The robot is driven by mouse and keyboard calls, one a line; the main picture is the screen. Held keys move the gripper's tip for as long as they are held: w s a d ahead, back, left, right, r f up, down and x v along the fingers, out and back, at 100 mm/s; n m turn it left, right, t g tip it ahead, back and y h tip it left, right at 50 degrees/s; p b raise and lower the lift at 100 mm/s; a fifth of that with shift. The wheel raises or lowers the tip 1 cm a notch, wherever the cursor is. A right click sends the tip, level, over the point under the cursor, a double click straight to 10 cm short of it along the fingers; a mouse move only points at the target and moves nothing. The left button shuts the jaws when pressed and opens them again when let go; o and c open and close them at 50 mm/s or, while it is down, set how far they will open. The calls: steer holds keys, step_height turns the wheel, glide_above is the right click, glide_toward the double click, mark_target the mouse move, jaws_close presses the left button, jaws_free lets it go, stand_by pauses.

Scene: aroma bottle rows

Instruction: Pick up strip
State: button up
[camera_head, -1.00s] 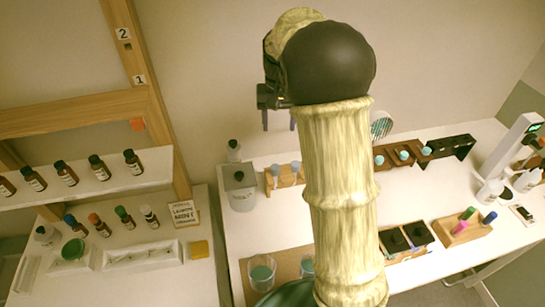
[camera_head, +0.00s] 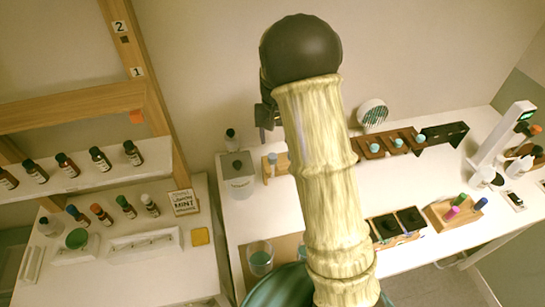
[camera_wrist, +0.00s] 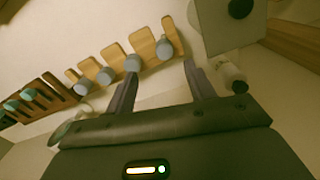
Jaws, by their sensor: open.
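My gripper (camera_wrist: 162,68) is open, with nothing between its two dark fingers in the wrist view. Beyond the fingertips is a wooden holder (camera_wrist: 144,44) with several upright slats and grey-blue round pieces (camera_wrist: 165,48) at their bases. The fingers look apart from it. In the head view the holder (camera_head: 283,168) is partly hidden behind my arm, and the gripper (camera_head: 266,122) shows only in part beside it. Narrow pale pieces (camera_head: 31,263) lie on the left table; I cannot tell whether one is the strip.
A capped container (camera_head: 238,180) stands left of the holder. Dark racks (camera_head: 390,143), a box with black compartments (camera_head: 396,226) and a wooden block with coloured tubes (camera_head: 455,213) stand to the right. Bottles line the left shelf (camera_head: 85,178).

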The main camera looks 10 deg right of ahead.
mark_target(272, 155)
steer(key=shift+f, duration=1.45)
steer(key=shift+f+p, duration=0.1)
steer(key=shift+p, duration=0.25)
steer(key=shift+w+a+f+p, duration=0.1)
steer(key=shift+a+f+p, duration=0.1)
steer(key=shift+f+p, duration=0.75)
steer(key=shift+w+a+f+p, duration=0.15)
steer(key=shift+f+p, duration=0.15)
steer(key=shift+f, duration=1.25)
steer(key=shift+s, duration=0.1)
steer(key=c, duration=0.9)
